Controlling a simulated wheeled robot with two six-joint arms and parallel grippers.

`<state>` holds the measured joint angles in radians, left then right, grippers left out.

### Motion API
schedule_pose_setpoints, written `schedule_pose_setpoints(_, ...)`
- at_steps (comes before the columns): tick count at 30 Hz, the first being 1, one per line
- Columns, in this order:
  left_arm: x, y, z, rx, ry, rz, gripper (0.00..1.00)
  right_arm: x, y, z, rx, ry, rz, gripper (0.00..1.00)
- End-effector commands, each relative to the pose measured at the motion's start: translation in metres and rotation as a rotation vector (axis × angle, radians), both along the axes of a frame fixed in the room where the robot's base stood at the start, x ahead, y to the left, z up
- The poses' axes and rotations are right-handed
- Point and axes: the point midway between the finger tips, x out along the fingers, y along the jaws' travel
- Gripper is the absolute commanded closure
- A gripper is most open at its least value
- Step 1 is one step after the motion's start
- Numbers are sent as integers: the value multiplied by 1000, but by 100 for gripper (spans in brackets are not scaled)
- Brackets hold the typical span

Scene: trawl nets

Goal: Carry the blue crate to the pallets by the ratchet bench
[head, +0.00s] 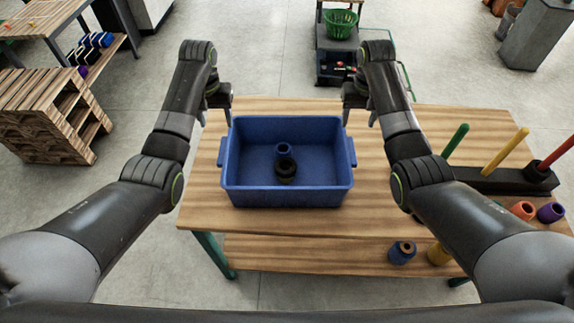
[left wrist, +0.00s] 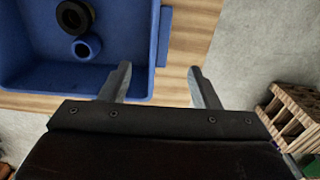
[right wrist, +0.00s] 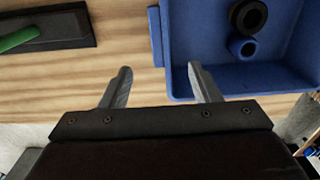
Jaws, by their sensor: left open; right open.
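The blue crate (head: 240,195) stands upright on a wooden table (head: 400,130), with a black ring (head: 286,170) and a small blue spool-like piece (head: 283,149) inside. My left gripper (head: 217,112) is open and empty near the crate's far left corner; in the left wrist view the crate's side handle (left wrist: 163,36) lies ahead of its fingers (left wrist: 160,80). My right gripper (head: 360,112) is open and empty near the far right corner; the other handle (right wrist: 154,36) lies ahead of its fingers (right wrist: 162,80). Stacked wooden pallets (head: 45,120) stand on the floor at left.
A bench (head: 40,18) with blue items below it is behind the pallets. A black rack (head: 490,180) with coloured pegs, and loose spools, are right of the crate. A cart with a green basket (head: 340,23) stands beyond the table. Grey floor is clear between table and pallets.

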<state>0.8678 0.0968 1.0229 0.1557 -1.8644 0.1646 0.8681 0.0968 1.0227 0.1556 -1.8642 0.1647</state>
Motion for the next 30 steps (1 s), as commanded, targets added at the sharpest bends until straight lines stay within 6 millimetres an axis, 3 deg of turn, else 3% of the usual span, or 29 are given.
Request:
schedule_pose_setpoints(6,-1,-1,-46,-1,5,-2,44,-1,1,-45,1,4,2,44)
schedule_pose_setpoints(15,-1,0,-98,0,4,-1,44,-1,0,-99,0,4,1,44)
schedule_pose_setpoints(24,0,-1,-128,0,1,-2,44,0,0,-128,0,1,2,44)
schedule_pose_setpoints(30,0,-1,-135,-1,-1,-2,44,0,1,-135,1,0,2,44)
